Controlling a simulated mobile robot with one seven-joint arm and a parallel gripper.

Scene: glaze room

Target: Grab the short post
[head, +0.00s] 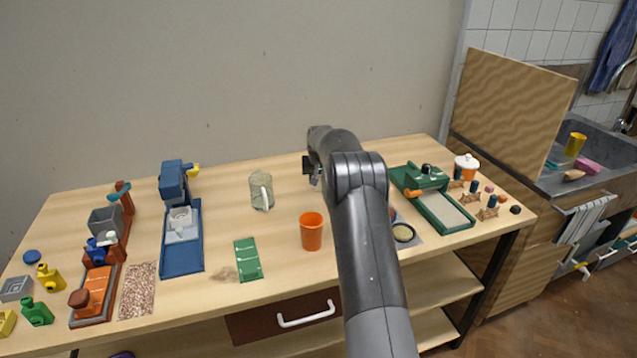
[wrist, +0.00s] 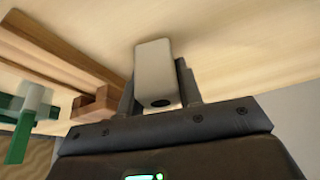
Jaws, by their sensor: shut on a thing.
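The short post (wrist: 153,72) shows in the wrist view as a pale, off-white squared piece with a dark round hole in its near end. My gripper (wrist: 157,80) is shut on it, with a dark finger on each side. In the head view my gripper (head: 312,171) is over the back middle of the table, seen partly behind my own arm. I cannot make out the post in the head view.
The wooden table (head: 280,185) carries an orange cup (head: 312,232), a glass mug (head: 261,191), a green card (head: 248,260) and a blue press (head: 181,238). A green tool (head: 437,199) stands at right. Brown wooden bars (wrist: 55,55) show in the wrist view.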

